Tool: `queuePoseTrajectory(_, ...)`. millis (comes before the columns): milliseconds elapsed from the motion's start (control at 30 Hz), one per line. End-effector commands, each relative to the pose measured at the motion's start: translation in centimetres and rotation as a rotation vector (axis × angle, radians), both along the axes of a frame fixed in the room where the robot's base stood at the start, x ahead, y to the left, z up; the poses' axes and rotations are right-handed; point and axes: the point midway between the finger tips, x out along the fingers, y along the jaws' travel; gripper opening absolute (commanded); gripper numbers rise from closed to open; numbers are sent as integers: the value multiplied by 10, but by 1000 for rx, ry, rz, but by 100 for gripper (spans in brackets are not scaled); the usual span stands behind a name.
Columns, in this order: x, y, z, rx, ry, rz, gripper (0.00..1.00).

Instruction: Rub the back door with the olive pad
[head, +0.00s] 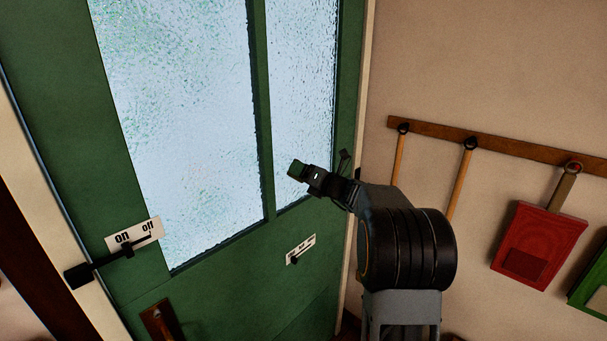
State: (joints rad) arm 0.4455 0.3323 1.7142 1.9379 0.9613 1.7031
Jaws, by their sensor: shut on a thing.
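The back door (215,255) is green with two frosted glass panes (185,110) and fills the left half of the head view. My gripper (308,176) is raised in front of the lower part of the narrower right pane. It is shut on the olive pad (297,169), a small green block that sticks out at its tip. The pad appears over the glass near the strip between the panes. I cannot tell whether it touches the door. My arm hides part of the door's right edge.
A lever with an "on/off" plate (133,235) sits at the door's left. A smaller labelled plate (301,249) is below my gripper. A wooden rail (480,144) on the right wall holds long handles and a red dustpan (538,245); a green one (591,275) is beside it.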

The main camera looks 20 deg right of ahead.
Motion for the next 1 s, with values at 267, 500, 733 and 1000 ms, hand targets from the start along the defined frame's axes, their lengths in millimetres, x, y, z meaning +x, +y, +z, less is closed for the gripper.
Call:
queuePoseTrajectory(267,9,-23,2,0,1,-1,60)
queuePoseTrajectory(500,12,-29,1,-1,-1,1,60)
queuePoseTrajectory(733,12,-22,0,0,-2,1,60)
queuePoseTrajectory(1000,4,1,0,-1,-2,4,60)
